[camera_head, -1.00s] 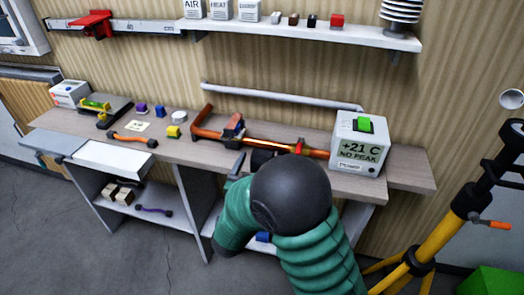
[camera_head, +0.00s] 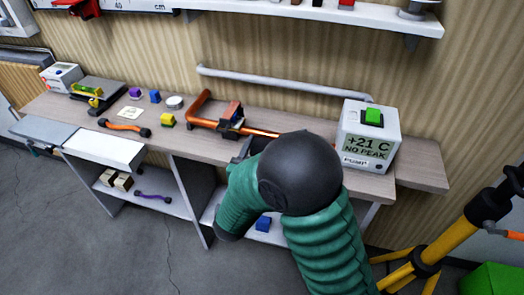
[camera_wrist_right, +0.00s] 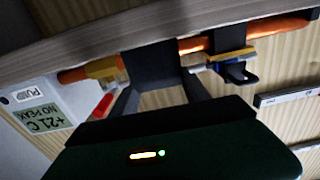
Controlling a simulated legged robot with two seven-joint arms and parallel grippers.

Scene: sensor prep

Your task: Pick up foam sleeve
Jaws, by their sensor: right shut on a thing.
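An orange pipe (camera_head: 255,132) lies along the bench, and it also crosses the wrist view (camera_wrist_right: 275,28). In the wrist view a dark grey piece (camera_wrist_right: 150,65), which looks like the foam sleeve, covers a stretch of the pipe's line. My right gripper (camera_wrist_right: 158,78) has its two dark fingers on either side of this piece and is shut on it. Whether the piece still touches the pipe is unclear. In the head view my right arm hides the sleeve and most of the gripper. My left gripper is not in view.
A white box reading +21 C (camera_head: 368,137) stands right of my arm. A dark clamp (camera_head: 231,121) sits on the pipe to the left. Small blocks and an orange-handled tool (camera_head: 124,127) lie further left. A yellow tripod (camera_head: 447,240) stands at right.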

